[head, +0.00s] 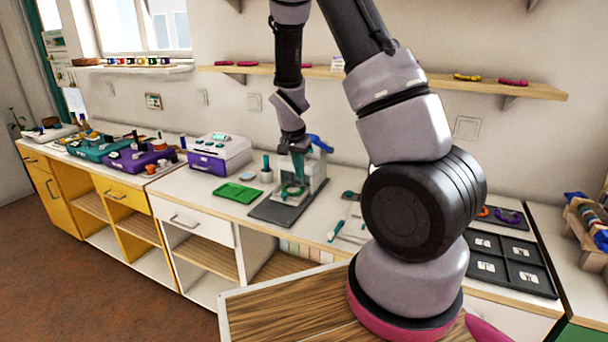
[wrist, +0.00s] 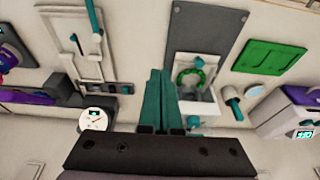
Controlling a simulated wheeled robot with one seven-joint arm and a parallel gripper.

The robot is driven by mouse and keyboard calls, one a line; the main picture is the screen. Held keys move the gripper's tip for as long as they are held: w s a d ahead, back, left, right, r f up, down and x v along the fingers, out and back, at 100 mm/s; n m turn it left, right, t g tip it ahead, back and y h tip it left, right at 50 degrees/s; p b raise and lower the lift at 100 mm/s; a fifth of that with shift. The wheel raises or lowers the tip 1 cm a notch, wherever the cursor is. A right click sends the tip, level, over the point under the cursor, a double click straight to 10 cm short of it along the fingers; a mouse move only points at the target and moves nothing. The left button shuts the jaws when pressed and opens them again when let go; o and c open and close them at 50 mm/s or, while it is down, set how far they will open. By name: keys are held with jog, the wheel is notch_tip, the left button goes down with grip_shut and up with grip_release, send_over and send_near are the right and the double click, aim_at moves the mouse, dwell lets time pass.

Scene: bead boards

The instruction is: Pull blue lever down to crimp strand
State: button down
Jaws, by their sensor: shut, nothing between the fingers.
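The blue lever (head: 321,143) sticks up at the upper right of a light grey press (head: 318,172) in the head view. The press stands on a dark grey plate (head: 272,212). A green ring-shaped strand (head: 292,189) sits low in the press; it also shows in the wrist view (wrist: 190,76). My gripper (head: 299,176) is shut and empty, with its teal fingers pointing down at the press, just left of the lever. The shut fingers (wrist: 161,72) show in the wrist view beside the ring. I cannot make out the lever there, and cannot tell whether the fingers touch the press.
A green tray (head: 237,193) and a small cup with a teal-handled tool (head: 266,170) stand left of the press. A purple-and-white box (head: 219,153) is farther left. A black compartment tray (head: 510,262) lies right of my arm. A shelf (head: 400,78) runs above.

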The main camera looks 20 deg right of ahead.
jog(key=s+a+r, duration=0.3)
jog(key=shift+s+a, duration=0.2)
dwell(0.4)
jog(key=s+r+t+y, duration=0.1)
jog(key=s+r, duration=0.1)
jog(key=r, duration=0.4)
jog(key=s+r+n+y, duration=0.1)
jog(key=s+r, duration=0.2)
jog(key=r, duration=0.2)
jog(key=s+r+t+y, duration=0.1)
jog(key=s+r, duration=0.1)
jog(key=r, duration=0.4)
jog(key=s+r+n+t+y, duration=0.1)
jog(key=s+r+n+t, duration=0.2)
jog(key=s+r, duration=0.9)
jog(key=shift+s+n, duration=0.4)
jog(key=shift+s, duration=0.55)
